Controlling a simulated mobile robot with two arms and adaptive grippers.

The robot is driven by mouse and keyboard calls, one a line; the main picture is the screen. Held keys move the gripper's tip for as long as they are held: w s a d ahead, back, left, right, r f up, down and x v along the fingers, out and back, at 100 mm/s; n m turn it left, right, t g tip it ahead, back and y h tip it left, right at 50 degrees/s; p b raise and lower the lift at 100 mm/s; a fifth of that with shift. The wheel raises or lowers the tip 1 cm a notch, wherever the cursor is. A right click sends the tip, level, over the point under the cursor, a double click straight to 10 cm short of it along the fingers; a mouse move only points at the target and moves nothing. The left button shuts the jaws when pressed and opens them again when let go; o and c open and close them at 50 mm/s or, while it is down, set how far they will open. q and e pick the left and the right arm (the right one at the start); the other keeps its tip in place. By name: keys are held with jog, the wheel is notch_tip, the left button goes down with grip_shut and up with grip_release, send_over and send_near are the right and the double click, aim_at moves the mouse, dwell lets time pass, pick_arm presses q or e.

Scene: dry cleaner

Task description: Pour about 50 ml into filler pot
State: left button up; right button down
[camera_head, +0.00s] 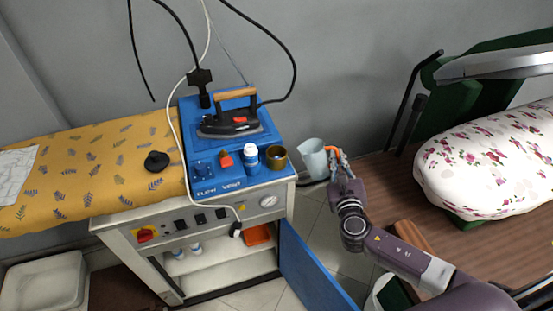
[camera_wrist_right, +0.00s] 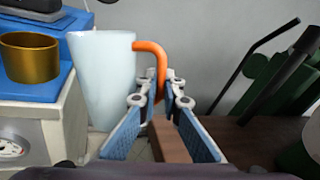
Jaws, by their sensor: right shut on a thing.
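A pale blue-white jug (camera_head: 313,158) with an orange handle hangs upright in the air beside the right edge of the blue-topped ironing station. My right gripper (camera_head: 340,165) is shut on the orange handle (camera_wrist_right: 152,55). In the right wrist view the jug (camera_wrist_right: 103,80) stands left of the fingers. A brass-coloured open pot (camera_head: 276,157), likely the filler pot, sits on the blue top just left of the jug; it also shows in the right wrist view (camera_wrist_right: 30,60). The jug's contents are hidden. My left gripper is not in view.
A white bottle with blue label (camera_head: 250,158) and a small red-orange item (camera_head: 226,160) stand left of the pot. An iron (camera_head: 230,124) rests behind. A black cap-like knob (camera_head: 157,161) lies on the yellow board. A floral board (camera_head: 490,165) is at right.

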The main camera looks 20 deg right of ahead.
jog(key=shift+s+d+f+m+t+b, duration=0.15)
jog(key=shift+d+f+m+b, duration=0.15)
jog(key=shift+f+m+b, duration=0.7)
jog(key=shift+s+d+f+m+t+b, duration=0.15)
jog(key=shift+d+f+m+b, duration=0.15)
jog(key=shift+b, duration=1.25)
jog(key=shift+s+d+f+m+t+b, duration=0.15)
jog(key=shift+d+f+m+b, duration=0.15)
jog(key=shift+f+m+b, duration=0.7)
jog(key=shift+r+n, duration=0.25)
jog(key=shift+n, duration=0.15)
